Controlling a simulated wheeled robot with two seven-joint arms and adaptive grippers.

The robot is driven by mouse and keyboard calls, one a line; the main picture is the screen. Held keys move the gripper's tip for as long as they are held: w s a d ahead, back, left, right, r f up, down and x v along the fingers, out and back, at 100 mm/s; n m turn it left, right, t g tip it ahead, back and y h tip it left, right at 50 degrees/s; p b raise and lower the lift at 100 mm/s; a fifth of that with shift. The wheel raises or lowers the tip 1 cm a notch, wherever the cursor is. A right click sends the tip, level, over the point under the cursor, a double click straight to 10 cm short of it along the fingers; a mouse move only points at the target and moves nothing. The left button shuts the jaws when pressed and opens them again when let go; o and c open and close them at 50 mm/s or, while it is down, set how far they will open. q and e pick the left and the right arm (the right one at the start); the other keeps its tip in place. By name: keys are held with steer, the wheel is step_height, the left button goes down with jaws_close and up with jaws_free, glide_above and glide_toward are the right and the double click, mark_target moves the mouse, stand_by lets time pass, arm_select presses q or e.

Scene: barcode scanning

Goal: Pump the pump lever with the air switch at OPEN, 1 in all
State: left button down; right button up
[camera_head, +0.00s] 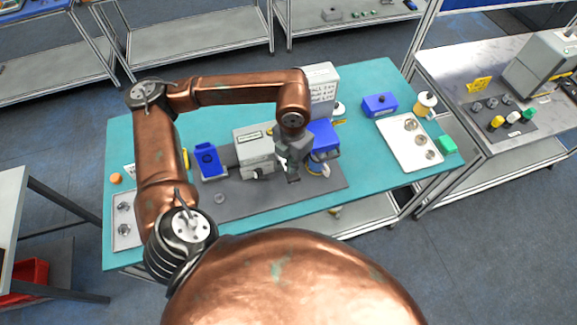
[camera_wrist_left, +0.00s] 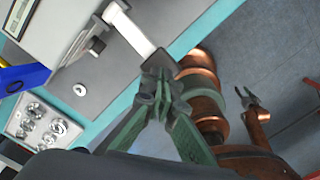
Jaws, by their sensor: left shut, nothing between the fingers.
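My left gripper (camera_head: 291,174) is shut and empty, low in front of the grey machine (camera_head: 254,150) on the mat. In the left wrist view its green-grey fingers (camera_wrist_left: 160,82) meet just beside the black end of the pump lever (camera_wrist_left: 130,30), a pale flat bar jutting from the machine; whether they touch is unclear. A dark knob, perhaps the air switch (camera_wrist_left: 96,46), sits on the machine's front; its setting cannot be read. My right gripper (camera_wrist_left: 250,96) shows small in the left wrist view, its fingers apart, well clear of the bench.
The grey mat (camera_head: 235,205) lies on a teal bench. A blue bin (camera_head: 208,160) stands left of the machine and a blue device (camera_head: 322,136) right of it. A metal tray (camera_head: 395,150) and blue box (camera_head: 379,104) lie farther right. The mat's front is mostly clear.

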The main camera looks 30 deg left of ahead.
arm_select(q)
steer(key=shift+r, duration=0.1)
steer(key=shift+r+p, duration=0.3)
steer(key=shift+r, duration=0.3)
steer(key=shift+r+p, duration=0.5)
steer(key=shift+r, duration=0.9)
